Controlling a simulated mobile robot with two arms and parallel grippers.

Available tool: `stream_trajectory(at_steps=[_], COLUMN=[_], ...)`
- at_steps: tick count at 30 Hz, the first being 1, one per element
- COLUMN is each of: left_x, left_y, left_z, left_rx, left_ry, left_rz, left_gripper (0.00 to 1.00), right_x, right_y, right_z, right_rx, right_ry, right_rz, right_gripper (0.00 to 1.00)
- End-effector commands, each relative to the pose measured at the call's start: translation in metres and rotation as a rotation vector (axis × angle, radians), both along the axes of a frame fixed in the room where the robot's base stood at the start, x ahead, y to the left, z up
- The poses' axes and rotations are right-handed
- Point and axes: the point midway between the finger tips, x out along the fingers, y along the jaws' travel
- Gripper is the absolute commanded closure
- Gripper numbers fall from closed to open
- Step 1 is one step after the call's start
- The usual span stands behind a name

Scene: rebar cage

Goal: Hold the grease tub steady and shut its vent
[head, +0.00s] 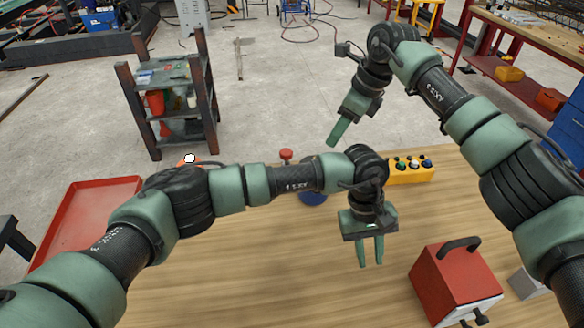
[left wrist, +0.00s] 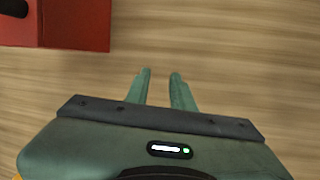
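A blue round object (head: 313,199) shows just below my left forearm on the table. It may be the grease tub, but the arm hides most of it, and I see no vent. A red knob (head: 286,155) sticks up behind the same forearm; I cannot tell what it belongs to. My left gripper (head: 371,264) points down over bare wood, right of the blue object, its two fingers apart and empty. They also show in the left wrist view (left wrist: 159,73). My right gripper (head: 334,139) is beyond the table's far side, seen edge-on, so its opening is unclear.
A red box (head: 453,284) with a black handle stands right of my left gripper, a grey block (head: 525,284) beside it. A yellow button box (head: 411,173) sits at the back right. A red tray (head: 97,196) is at the left. The table's front middle is clear.

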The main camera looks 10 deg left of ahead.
Motion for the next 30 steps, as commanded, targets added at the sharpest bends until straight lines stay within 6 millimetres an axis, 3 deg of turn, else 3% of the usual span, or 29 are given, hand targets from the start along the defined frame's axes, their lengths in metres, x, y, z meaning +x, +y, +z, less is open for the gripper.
stream_trajectory(at_steps=[3, 6, 12, 13, 16, 21, 26, 30], left_x=[0.039, 0.074, 0.129, 0.133, 0.139, 0.14, 0.146, 0.162], left_y=[0.058, 0.099, 0.163, 0.171, 0.188, 0.197, 0.203, 0.216], left_z=[0.009, 0.035, 0.104, 0.108, 0.106, 0.101, 0.099, 0.099], left_rx=[0.353, 0.626, 1.191, 1.271, 1.467, 1.639, 1.681, 1.681], left_ry=[-0.293, -0.457, -0.674, -0.694, -0.747, -0.816, -0.837, -0.834], left_rz=[-0.334, -0.534, -0.824, -0.857, -0.943, -1.027, -1.047, -1.046], left_gripper=[0.76, 0.76, 0.76, 0.76, 0.76, 0.76, 0.76, 0.76], right_x=[0.0, 0.0, 0.0, 0.0, 0.0, 0.0, 0.0, 0.0], right_y=[0.0, 0.0, 0.0, 0.0, 0.0, 0.0, 0.0, 0.0], right_z=[0.0, 0.0, 0.0, 0.0, 0.0, 0.0, 0.0, 0.0], right_rx=[0.0, 0.0, 0.0, 0.0, 0.0, 0.0, 0.0, 0.0], right_ry=[0.0, 0.0, 0.0, 0.0, 0.0, 0.0, 0.0, 0.0], right_rz=[0.0, 0.0, 0.0, 0.0, 0.0, 0.0, 0.0, 0.0], right_gripper=[0.64, 0.64, 0.64, 0.64, 0.64, 0.64, 0.64, 0.64])
